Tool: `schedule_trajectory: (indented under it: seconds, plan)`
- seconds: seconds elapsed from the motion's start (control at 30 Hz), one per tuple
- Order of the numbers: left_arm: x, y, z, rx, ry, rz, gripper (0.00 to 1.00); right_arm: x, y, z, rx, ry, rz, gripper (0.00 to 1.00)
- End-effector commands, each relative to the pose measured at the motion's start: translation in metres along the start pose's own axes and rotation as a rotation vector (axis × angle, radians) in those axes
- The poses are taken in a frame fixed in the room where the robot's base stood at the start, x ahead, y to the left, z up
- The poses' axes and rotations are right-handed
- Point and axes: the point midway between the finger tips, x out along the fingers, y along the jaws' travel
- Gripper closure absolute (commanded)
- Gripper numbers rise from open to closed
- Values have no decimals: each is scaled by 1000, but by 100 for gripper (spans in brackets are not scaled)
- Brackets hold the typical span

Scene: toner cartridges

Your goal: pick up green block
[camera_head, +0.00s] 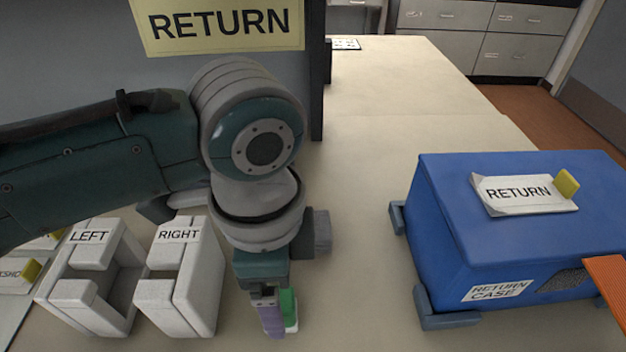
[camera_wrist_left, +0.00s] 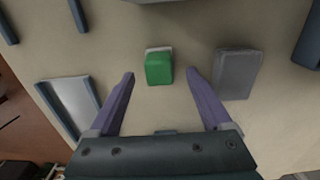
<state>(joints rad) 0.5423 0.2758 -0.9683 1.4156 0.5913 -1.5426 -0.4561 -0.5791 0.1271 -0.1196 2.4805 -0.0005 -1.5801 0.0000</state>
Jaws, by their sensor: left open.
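The green block (camera_wrist_left: 159,68) lies on the table in the left wrist view, with a pale strip along its far edge. My left gripper (camera_wrist_left: 161,75) is open, with its purple fingers on either side of the block and a gap to each. In the head view the green block (camera_head: 289,309) is partly hidden behind a purple finger of my left gripper (camera_head: 272,318), which points down at the table. I cannot tell how high the fingertips are above the table. My right gripper is not in view.
A grey block (camera_wrist_left: 237,73) lies just right of the fingers in the left wrist view. In the head view, white holders marked LEFT (camera_head: 90,237) and RIGHT (camera_head: 180,236) stand to the left. A blue return case (camera_head: 450,215) stands to the right. The table between is clear.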

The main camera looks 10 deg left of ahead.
Motion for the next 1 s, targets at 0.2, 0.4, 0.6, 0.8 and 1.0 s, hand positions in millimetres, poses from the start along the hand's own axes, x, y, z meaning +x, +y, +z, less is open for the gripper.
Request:
schedule_trajectory:
  seconds: [0.2, 0.4, 0.6, 0.8, 1.0]
  plan:
    - [36, 2, 0, 1, -2, 2, 18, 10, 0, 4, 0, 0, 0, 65]
    - [40, 1, 0, 1, 0, 0, 18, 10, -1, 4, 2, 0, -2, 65]
    - [40, 1, 0, 1, 0, 0, 29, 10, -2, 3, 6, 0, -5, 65]
    - [39, 1, 0, 0, 0, 0, 51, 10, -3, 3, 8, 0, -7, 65]
    - [39, 1, 0, 0, -1, 0, 74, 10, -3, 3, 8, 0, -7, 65]
